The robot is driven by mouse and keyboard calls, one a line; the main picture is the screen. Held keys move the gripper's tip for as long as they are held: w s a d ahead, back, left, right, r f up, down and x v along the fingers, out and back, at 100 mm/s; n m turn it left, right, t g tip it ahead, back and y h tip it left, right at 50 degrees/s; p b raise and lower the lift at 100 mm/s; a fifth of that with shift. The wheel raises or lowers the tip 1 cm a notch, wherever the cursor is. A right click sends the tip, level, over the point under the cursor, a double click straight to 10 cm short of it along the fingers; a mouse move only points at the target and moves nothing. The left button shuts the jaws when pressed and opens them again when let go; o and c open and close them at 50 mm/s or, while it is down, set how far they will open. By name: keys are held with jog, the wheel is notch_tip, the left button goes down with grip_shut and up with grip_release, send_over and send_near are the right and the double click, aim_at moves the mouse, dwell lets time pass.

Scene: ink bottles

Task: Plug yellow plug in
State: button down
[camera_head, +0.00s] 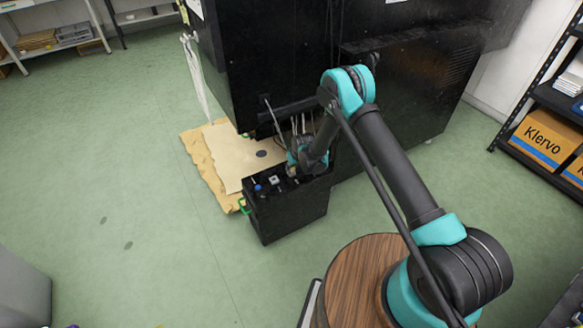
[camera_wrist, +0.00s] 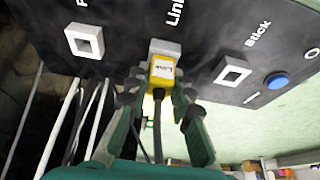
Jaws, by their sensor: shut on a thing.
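In the wrist view, my gripper (camera_wrist: 160,82) is shut on the yellow plug (camera_wrist: 161,70), one finger on each side. The plug has a pale label that seems to read "Link", and a dark cable (camera_wrist: 158,125) runs back from it between the fingers. Its front end meets a white-framed socket (camera_wrist: 165,47) below the panel word "Link". I cannot tell how deep it sits. In the head view, my gripper (camera_head: 303,160) is at the top of the black box (camera_head: 290,212); the plug is hidden there.
Two other white-framed sockets flank the middle one: one at left (camera_wrist: 84,41) and one marked "Stick" (camera_wrist: 232,71). A blue button (camera_wrist: 276,82) is at the panel's right. Pale cables (camera_wrist: 88,115) hang at left. A large black cabinet (camera_head: 270,50) stands behind the box.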

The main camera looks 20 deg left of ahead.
jog(key=c, duration=1.3)
grip_release()
jog(key=shift+o, duration=0.8)
jog(key=o, duration=0.4)
jog(key=shift+c, duration=0.2)
jog(key=shift+r, duration=4)
